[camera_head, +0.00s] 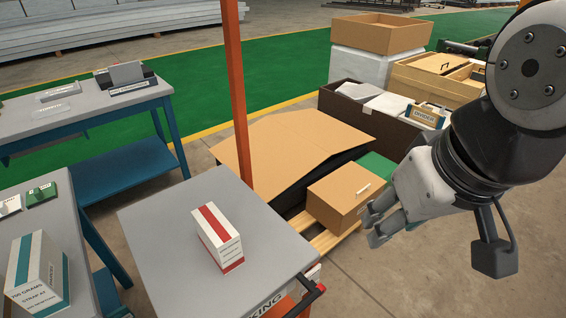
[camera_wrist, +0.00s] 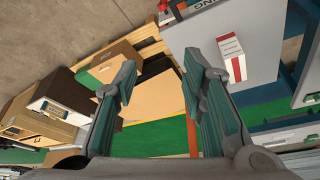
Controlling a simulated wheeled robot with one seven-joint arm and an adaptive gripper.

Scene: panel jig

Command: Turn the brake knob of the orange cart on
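The orange cart has a grey top (camera_head: 165,240), an orange upright post (camera_head: 237,100) and orange frame parts at its front right corner. At that corner a dark bar with red ends (camera_head: 308,295) sticks out; I cannot tell whether it is the brake knob. The cart's grey top also shows at the upper right of the wrist view (camera_wrist: 262,50). My gripper (camera_head: 370,222) hangs to the right of the cart, apart from it. In the wrist view its fingers (camera_wrist: 160,68) are spread with nothing between them.
A red-striped white box (camera_head: 218,236) stands on the cart. Behind my gripper are a cardboard box (camera_head: 338,195) on a wooden pallet and a large cardboard sheet (camera_head: 290,145). Blue-legged tables (camera_head: 75,115) stand left. Bare floor (camera_head: 400,285) lies at the lower right.

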